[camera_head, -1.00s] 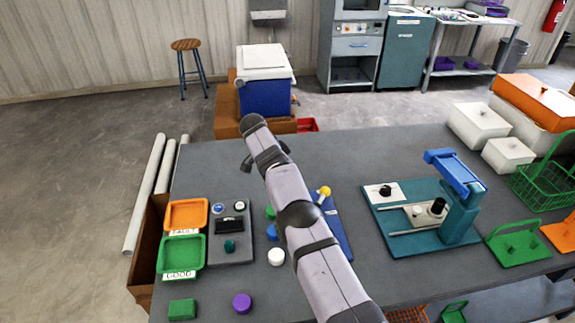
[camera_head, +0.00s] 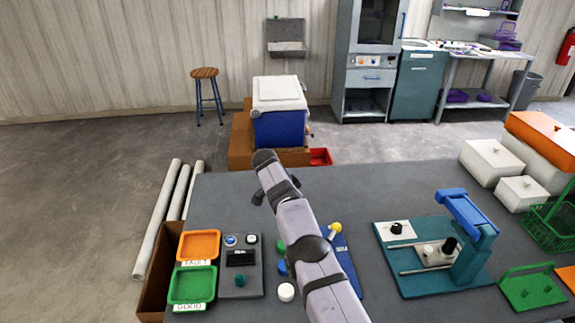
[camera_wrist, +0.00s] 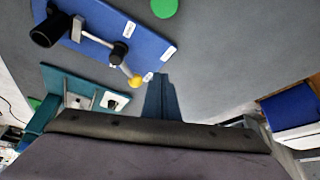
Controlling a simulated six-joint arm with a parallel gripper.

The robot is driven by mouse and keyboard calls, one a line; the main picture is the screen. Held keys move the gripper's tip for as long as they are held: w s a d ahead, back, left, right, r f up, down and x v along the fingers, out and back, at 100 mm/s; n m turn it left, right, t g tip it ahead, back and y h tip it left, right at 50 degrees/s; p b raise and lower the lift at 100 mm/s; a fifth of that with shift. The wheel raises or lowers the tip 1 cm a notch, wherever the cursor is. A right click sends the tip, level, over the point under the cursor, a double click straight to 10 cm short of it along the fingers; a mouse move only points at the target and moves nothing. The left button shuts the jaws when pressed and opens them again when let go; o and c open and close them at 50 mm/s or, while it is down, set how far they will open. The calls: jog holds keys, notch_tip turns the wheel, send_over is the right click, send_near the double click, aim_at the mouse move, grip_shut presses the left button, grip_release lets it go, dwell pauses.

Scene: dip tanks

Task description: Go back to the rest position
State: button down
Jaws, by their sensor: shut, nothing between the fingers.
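My gripper (camera_wrist: 160,98) shows in the wrist view as two dark blue-teal fingers pressed together, with nothing between them. It hangs over the grey table. The blue plate (camera_wrist: 95,22) with a black cylinder and a yellow-knobbed lever (camera_wrist: 135,81) lies to the upper left of the fingertips, apart from them in the picture. A green disc (camera_wrist: 164,8) is above. In the head view my arm reaches away over the table and its bend hides the gripper. It also covers part of the blue plate (camera_head: 345,262).
On the table, the orange tray (camera_head: 199,233) and green tray (camera_head: 172,289) stand left, beside a grey button panel (camera_head: 240,280). A teal press (camera_head: 462,245) and white boxes (camera_head: 490,163) stand right. A blue cooler (camera_head: 280,128) is behind. The table's back middle is clear.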

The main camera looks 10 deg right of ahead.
jog(key=shift+r, duration=0.1)
jog(key=s+d+r+n+g+y, duration=0.1)
jog(key=s+d+r+n+y, duration=0.2)
jog(key=s, duration=0.6)
jog(key=s+r+n+g, duration=0.1)
jog(key=s+r+n, duration=0.35)
jog(key=s, duration=0.35)
jog(key=s+f+n+y, duration=0.1)
jog(key=s+f+n, duration=0.1)
jog(key=s, duration=1)
jog(key=s+f+n, duration=0.2)
jog(key=s+n, duration=0.1)
jog(key=s, duration=0.9)
jog(key=shift+s+d+y, duration=0.15)
jog(key=shift+s+y, duration=0.15)
jog(key=shift+y, duration=0.1)
jog(key=shift+n, duration=0.25)
